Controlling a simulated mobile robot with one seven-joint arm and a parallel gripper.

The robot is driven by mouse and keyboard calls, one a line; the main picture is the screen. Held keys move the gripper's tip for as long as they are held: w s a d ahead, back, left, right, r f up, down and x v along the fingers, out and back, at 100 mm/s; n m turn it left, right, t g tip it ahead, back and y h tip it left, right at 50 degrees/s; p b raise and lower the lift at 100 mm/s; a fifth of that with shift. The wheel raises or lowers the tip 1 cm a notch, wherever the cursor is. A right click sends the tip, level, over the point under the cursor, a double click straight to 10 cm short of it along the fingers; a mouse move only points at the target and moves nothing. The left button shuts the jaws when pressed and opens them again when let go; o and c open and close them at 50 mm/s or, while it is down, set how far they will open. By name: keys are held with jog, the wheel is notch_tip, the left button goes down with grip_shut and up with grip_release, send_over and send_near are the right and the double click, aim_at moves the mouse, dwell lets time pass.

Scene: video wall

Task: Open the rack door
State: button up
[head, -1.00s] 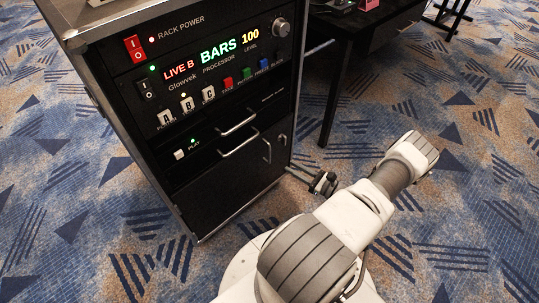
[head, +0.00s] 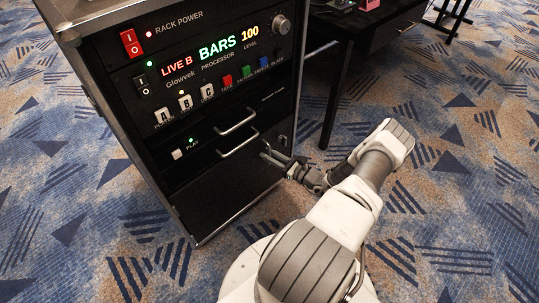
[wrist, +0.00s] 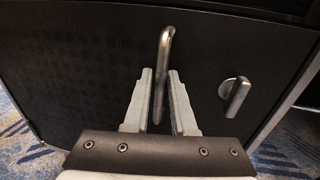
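The rack door is the black lower panel (head: 222,195) of the rack, and it looks closed. It fills most of the wrist view (wrist: 70,60). A vertical metal bar handle (wrist: 164,45) stands on it. A small turned latch (wrist: 236,97) sits to the right of the handle; it also shows in the head view (head: 283,140). My gripper (wrist: 161,72) is open, with one finger on each side of the handle. The handle's lower part lies between the fingers, and I cannot tell whether they touch it. In the head view my gripper (head: 272,156) reaches the door's upper right and largely hides the handle.
Above the door are two drawer-like panels with horizontal handles (head: 238,121) and a control panel with lit displays (head: 228,45). A black table (head: 375,40) stands to the right of the rack. Patterned carpet (head: 450,200) is clear in front and at right.

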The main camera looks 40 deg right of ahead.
grip_shut()
dwell(1.2)
